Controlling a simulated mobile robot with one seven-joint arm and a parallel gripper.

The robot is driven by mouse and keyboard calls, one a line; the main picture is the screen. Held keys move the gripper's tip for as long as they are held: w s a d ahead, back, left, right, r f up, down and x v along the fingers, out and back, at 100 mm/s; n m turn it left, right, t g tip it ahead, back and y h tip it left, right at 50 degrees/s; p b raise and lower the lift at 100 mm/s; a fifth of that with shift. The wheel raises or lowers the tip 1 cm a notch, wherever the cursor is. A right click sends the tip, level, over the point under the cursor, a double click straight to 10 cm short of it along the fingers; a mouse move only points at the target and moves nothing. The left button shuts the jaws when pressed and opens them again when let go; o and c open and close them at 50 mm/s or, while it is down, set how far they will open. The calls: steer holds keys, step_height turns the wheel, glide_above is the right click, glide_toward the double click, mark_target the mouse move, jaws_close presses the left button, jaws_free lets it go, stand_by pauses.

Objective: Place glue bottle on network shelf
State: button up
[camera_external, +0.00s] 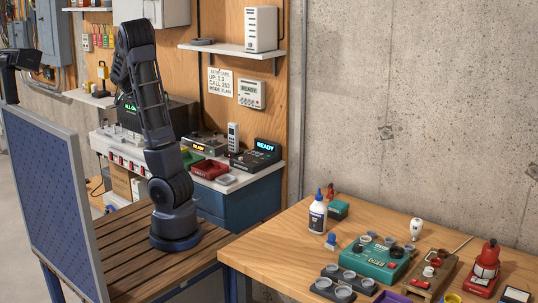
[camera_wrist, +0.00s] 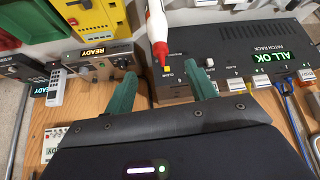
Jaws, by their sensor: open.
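A white bottle with a blue cap and a dark label (camera_external: 317,215) stands upright on the wooden table at right. My gripper (camera_wrist: 163,90) is open in the wrist view, its two green fingers apart. A white bottle with a red nozzle and yellow tip (camera_wrist: 156,30) shows at the top, just beyond the fingers; I cannot tell whether it lies between them. A wall shelf (camera_external: 225,49) carries a white router-like box (camera_external: 261,30) and a flat dark puck. In the external view my gripper's fingers are not clearly seen, near or behind the arm at upper left.
A workbench below the shelf holds an ALL OK patch rack (camera_wrist: 262,52), READY devices (camera_external: 256,155) and a red tray (camera_external: 209,169). The right table holds a green device (camera_external: 375,262), grey cups and a red lantern-like item (camera_external: 486,262). A blue panel (camera_external: 50,200) stands left of my arm.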

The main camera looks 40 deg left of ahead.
steer(key=w+d+r+g, duration=0.1)
steer(key=w+d, duration=0.3)
steer(key=d, duration=0.6)
steer(key=w+d+r+m+g, duration=0.1)
steer(key=w+d+r, duration=0.15)
steer(key=d, duration=0.75)
steer(key=w+d+r+g, duration=0.1)
steer(key=w+d, duration=0.3)
steer(key=d, duration=0.7)
steer(key=s+d+r, duration=0.1)
steer(key=s+d, duration=0.3)
steer(key=d, duration=1.1)
steer(key=s+d+f+t+h, duration=0.1)
steer(key=s+d, duration=0.9)
steer(key=s, duration=0.1)
steer(key=shift+s+f+m, duration=0.15)
steer(key=shift+f+m, duration=0.1)
steer(key=shift+m, duration=0.15)
